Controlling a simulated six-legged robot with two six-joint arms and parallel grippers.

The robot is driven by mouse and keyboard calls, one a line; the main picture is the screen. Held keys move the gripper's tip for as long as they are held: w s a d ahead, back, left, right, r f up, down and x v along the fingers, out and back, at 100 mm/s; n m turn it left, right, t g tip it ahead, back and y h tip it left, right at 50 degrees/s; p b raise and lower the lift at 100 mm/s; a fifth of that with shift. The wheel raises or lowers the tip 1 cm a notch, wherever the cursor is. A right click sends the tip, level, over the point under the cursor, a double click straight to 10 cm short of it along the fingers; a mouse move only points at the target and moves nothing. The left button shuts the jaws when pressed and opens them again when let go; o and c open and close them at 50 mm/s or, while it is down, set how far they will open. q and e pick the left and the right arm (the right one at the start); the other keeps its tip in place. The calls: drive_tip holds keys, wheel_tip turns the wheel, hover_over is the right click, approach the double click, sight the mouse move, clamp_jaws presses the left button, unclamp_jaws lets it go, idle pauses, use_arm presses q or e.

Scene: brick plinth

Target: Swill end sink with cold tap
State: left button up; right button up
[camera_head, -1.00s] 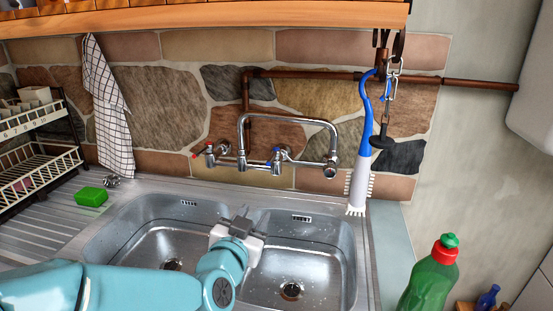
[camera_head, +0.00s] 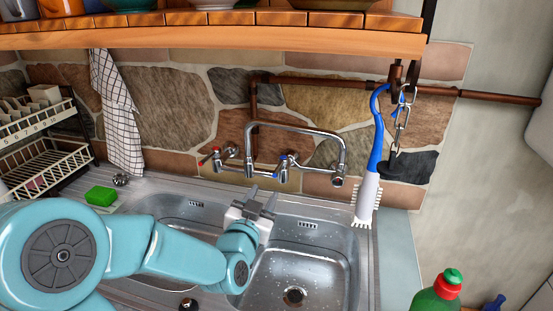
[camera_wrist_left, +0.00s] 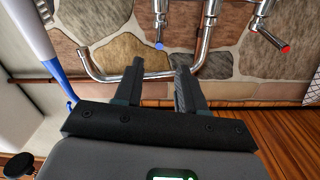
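The wall-mounted chrome mixer tap (camera_head: 296,129) has an arched spout whose outlet (camera_head: 337,181) hangs at the right. Its blue-marked cold tap (camera_head: 284,164) is right of the red-marked hot tap (camera_head: 210,158). The right-hand sink basin (camera_head: 322,264) is wet, with a drain near its front. My left gripper (camera_head: 262,198) is open and empty above the divider between the basins, below and short of the cold tap. In the left wrist view, which is upside down, the cold tap's blue end (camera_wrist_left: 160,46) shows between the open fingers (camera_wrist_left: 159,68), apart from them. My right gripper is out of view.
A blue-handled white brush (camera_head: 367,195) and a chain with a black plug (camera_head: 405,166) hang right of the spout. A green sponge (camera_head: 101,196), dish rack (camera_head: 50,163) and checked towel (camera_head: 117,115) are left. A green bottle (camera_head: 436,297) stands front right.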

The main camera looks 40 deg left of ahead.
sight(276, 170)
use_arm(q)
drive_tip(key=p+x, duration=0.2)
drive_tip(key=x, duration=0.8)
drive_tip(key=shift+w+p, duration=0.2)
drive_tip(key=shift+p, duration=0.1)
drive_tip(key=shift+w+a+f, duration=0.1)
drive_tip(key=shift+w+a, duration=0.1)
drive_tip(key=shift+w, duration=0.25)
drive_tip(key=shift+c, duration=0.3)
clamp_jaws()
